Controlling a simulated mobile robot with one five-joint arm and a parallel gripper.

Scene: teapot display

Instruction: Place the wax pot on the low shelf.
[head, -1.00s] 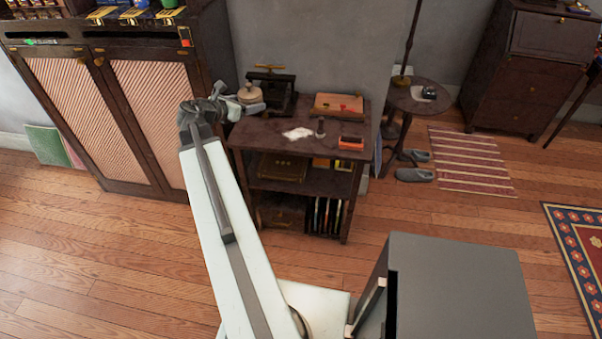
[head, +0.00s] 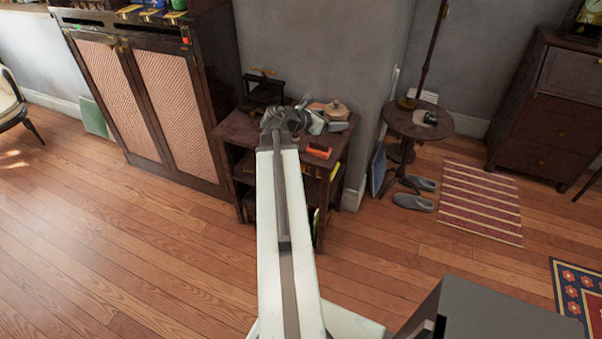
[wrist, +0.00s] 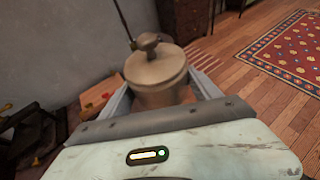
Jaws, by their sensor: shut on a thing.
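The wax pot is a tan lidded pot with a round knob (wrist: 155,72), held upright or nearly so in the wrist view. My gripper (wrist: 163,92) is shut on it, with one grey finger on each side.
A black press (head: 266,90) and an orange-red box (head: 319,150) are on the stand's top. A tall cabinet (head: 150,105) is at the left, and a round side table (head: 418,122) at the right. Slippers (head: 414,202) and a striped rug (head: 480,202) lie on the floor. The wooden floor at left is clear.

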